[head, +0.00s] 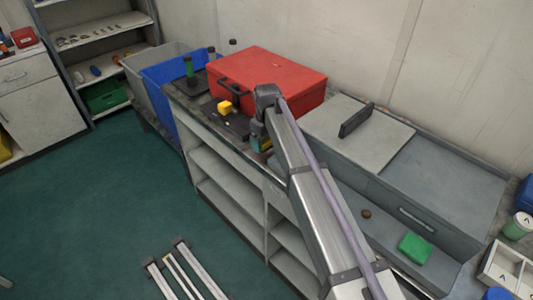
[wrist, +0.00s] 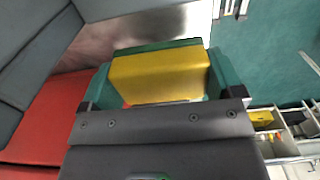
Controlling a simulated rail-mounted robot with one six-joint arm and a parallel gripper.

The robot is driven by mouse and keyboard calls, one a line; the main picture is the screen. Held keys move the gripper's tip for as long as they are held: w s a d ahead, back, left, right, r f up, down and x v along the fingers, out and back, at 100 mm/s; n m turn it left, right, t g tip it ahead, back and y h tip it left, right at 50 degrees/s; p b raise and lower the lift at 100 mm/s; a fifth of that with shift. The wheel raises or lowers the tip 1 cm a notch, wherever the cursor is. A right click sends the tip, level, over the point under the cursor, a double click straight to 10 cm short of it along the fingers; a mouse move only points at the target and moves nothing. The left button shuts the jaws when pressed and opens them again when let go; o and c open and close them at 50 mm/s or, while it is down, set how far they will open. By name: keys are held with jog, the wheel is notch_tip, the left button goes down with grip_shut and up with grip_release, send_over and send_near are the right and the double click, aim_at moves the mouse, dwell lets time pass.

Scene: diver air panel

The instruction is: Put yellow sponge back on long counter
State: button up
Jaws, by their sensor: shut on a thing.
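The yellow sponge (wrist: 160,78), with a green layer along its far side, sits between the teal fingers of my gripper (wrist: 158,84) in the wrist view. My gripper is shut on it. In the head view my gripper (head: 262,142) is over the front edge of the long counter (head: 232,147), in front of the red case (head: 270,80). Only a little yellow and teal shows there, as my arm hides most of it. The counter's metallic top (wrist: 145,38) shows beyond the sponge in the wrist view. I cannot tell whether the sponge touches it.
Open green floor (head: 110,190) lies in front.

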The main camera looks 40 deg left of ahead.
aim_at(267, 146)
notch_tip(267, 146, down, 4)
jog(key=shift+r+b, duration=0.1)
jog(key=shift+b, duration=1.15)
jog(key=shift+r+p, duration=0.3)
jog(key=shift+r, duration=0.05)
jog(key=shift+c, duration=0.3)
jog(key=shift+f, duration=0.3)
jog(key=o, duration=0.8)
jog(key=shift+r, duration=0.1)
jog(key=shift+r, duration=0.1)
notch_tip(267, 146, up, 12)
jog(key=p, duration=1.2)
jog(key=shift+r, duration=0.25)
jog(key=shift+f, duration=0.15)
